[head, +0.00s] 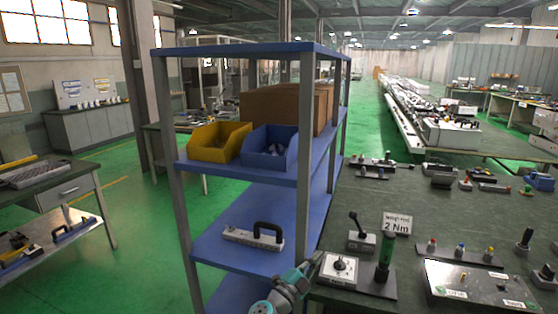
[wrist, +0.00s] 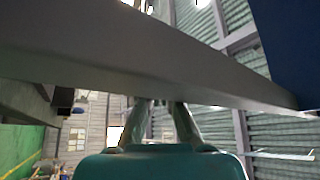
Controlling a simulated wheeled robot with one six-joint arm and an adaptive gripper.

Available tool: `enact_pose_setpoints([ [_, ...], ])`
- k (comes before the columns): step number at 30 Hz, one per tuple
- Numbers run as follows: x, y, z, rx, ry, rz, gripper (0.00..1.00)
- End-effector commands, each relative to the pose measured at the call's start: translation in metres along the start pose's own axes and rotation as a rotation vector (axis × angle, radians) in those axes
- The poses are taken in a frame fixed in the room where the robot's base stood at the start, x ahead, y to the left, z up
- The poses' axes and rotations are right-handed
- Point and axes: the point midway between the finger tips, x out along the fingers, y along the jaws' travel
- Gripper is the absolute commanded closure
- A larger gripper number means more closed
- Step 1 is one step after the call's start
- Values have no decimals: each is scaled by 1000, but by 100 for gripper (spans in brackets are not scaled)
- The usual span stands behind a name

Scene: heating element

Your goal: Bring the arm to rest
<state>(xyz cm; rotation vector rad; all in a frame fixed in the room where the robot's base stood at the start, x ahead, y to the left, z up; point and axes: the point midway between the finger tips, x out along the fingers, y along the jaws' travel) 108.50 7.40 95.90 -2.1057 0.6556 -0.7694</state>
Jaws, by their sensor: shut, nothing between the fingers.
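My gripper (head: 314,262) is low in the middle of the head view, at the end of my teal and grey arm. It is beside the right side of the blue shelf rack (head: 245,50) and close to the left edge of the dark green workbench (head: 440,215). In the wrist view my gripper (wrist: 164,110) shows its teal body and two grey fingers pointing up. It is shut and empty. A grey beam (wrist: 130,62) crosses the wrist view and hides the finger ends. I cannot tell whether it touches them.
The rack holds a yellow bin (head: 216,143), a blue bin (head: 270,147) and a handled block (head: 256,236). Open green floor lies left of the rack.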

Motion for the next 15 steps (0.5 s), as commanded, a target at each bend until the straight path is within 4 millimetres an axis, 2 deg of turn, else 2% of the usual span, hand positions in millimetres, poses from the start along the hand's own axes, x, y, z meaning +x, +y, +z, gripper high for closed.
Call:
enact_pose_setpoints([
  [8,-6,13,-4,-11,-6,-20,100],
  [15,-17,34,-10,-30,-16,-51,100],
])
